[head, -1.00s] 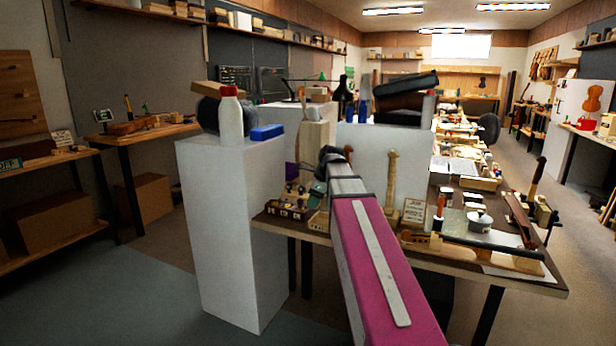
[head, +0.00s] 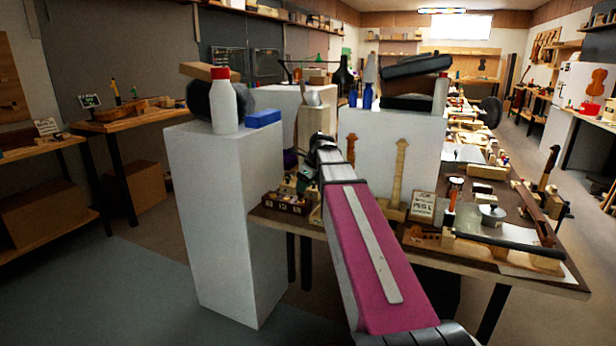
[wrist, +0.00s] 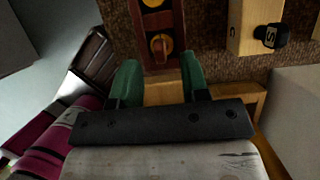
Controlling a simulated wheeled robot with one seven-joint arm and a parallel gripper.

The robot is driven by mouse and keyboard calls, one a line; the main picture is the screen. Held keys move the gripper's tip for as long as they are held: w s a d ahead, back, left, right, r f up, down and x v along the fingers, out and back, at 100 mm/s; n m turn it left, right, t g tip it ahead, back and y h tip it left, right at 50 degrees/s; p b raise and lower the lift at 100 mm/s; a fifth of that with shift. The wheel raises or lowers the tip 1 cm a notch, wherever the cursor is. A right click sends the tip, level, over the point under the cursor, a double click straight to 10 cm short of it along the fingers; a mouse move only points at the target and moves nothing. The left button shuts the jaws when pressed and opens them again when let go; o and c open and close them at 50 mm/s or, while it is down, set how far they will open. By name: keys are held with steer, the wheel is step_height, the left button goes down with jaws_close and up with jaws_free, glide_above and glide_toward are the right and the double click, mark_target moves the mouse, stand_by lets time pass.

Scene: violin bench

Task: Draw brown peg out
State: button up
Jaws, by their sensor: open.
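In the wrist view, a dark red-brown block (wrist: 171,22) with round yellow rings lies just beyond my fingertips. A brown, peg-like end (wrist: 159,45) shows at its nearer ring; I cannot tell how deep it sits. My gripper (wrist: 160,78) has two green fingers, spread apart, with nothing held between them. The near end of the block lies ahead of the gap between them. In the head view, a dark rack with small labelled blocks (head: 286,204) stands at the table's left corner, and my arm hides much of the area beside it.
A pale wooden block with a black lettered knob (wrist: 268,35) is right of the brown block. A white pedestal (head: 225,220) with a bottle (head: 223,105) and blue box (head: 263,119) stands left of the table. A sign (head: 422,206) and a pot (head: 491,215) stand to the right.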

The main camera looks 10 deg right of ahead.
mark_target(301, 201)
steer(key=shift+x, duration=1.9)
jaws_close()
